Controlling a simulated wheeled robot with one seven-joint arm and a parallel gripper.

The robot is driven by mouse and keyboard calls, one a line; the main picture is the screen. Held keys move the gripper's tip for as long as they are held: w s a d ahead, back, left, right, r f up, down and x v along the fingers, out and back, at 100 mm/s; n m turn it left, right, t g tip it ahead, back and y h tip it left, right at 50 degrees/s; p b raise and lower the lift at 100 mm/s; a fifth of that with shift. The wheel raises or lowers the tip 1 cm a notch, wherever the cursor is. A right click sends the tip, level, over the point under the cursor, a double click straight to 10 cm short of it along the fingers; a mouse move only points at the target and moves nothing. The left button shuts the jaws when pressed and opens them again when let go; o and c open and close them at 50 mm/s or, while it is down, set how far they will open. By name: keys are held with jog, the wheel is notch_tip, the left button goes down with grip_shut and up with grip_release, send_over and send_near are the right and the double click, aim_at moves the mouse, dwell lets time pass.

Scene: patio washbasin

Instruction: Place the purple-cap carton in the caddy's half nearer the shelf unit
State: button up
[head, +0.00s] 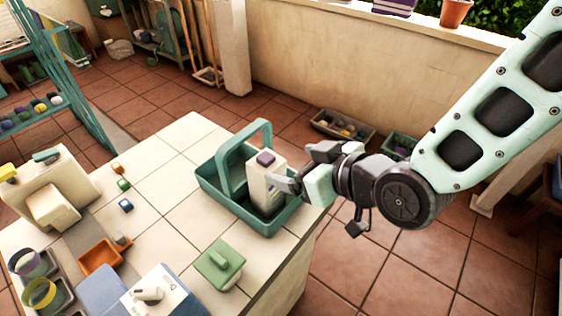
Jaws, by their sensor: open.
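My gripper (296,170) is open at the carton's right side, with one finger close to the carton's lower right face. Whether the fingers touch the carton, I cannot tell. The carton's base is partly hidden.
A green-lidded box (219,266) stands in front of the caddy. An orange tray (100,256) and a blue box with a white top (155,292) are farther left. Small coloured blocks (124,184) lie left of the caddy. Tiles between them and the caddy are clear.

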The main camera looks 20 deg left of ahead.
jog(key=shift+v, duration=2.1)
jog(key=s+d+r+m+g+h, duration=0.1)
jog(key=s+d+m+g+h, duration=0.1)
jog(key=s+d+h, duration=0.3)
jog(key=s+d+r+m+g+h, duration=0.1)
jog(key=s+d+g+h, duration=0.3)
jog(key=d, duration=0.9)
jog(key=shift+s+d+m+h, duration=0.35)
jog(key=shift+s+m+h, duration=0.25)
jog(key=shift+s, duration=0.55)
jog(key=shift+r, duration=0.1)
